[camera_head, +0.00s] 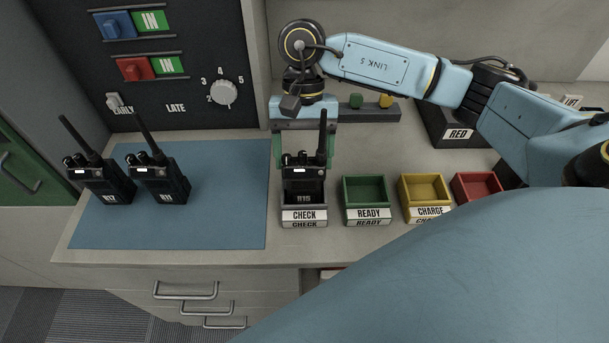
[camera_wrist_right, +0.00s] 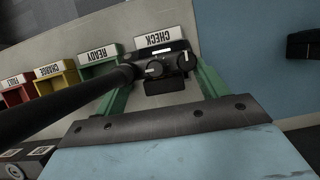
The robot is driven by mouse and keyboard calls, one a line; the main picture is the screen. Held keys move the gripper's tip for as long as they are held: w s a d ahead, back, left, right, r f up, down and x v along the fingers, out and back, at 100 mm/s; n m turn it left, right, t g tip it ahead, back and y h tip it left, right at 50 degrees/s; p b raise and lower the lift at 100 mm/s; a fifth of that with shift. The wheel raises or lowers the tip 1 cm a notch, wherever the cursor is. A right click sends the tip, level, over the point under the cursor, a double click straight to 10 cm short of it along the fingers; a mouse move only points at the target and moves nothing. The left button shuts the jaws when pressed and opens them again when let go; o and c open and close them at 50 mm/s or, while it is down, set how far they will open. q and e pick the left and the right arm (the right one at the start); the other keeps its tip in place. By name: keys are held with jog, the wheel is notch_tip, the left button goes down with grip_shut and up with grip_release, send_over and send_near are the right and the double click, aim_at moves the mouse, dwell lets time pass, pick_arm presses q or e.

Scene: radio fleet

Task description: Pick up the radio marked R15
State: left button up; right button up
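The black radio marked R15 (camera_head: 304,187) stands upright in the grey CHECK tray (camera_head: 304,223), its antenna pointing up. My right gripper (camera_head: 305,155) reaches down over it, with one green finger on each side of the radio. The fingers look spread wide, and any contact is too fine to tell. In the right wrist view, the top of the radio (camera_wrist_right: 165,67) with its knobs lies between the fingers (camera_wrist_right: 162,85), and the antenna runs toward the lower left. My left gripper is not in view.
Two more black radios, apparently R17 (camera_head: 108,184) and R11 (camera_head: 166,183), stand on the blue mat (camera_head: 170,232) at left. Right of CHECK are the green READY tray (camera_head: 366,211), yellow CHARGE tray (camera_head: 425,207) and a red tray (camera_head: 476,187). A panel (camera_head: 180,80) rises behind the mat.

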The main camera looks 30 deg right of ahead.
jog(key=shift+r, duration=0.1)
jog(key=c, duration=1.2)
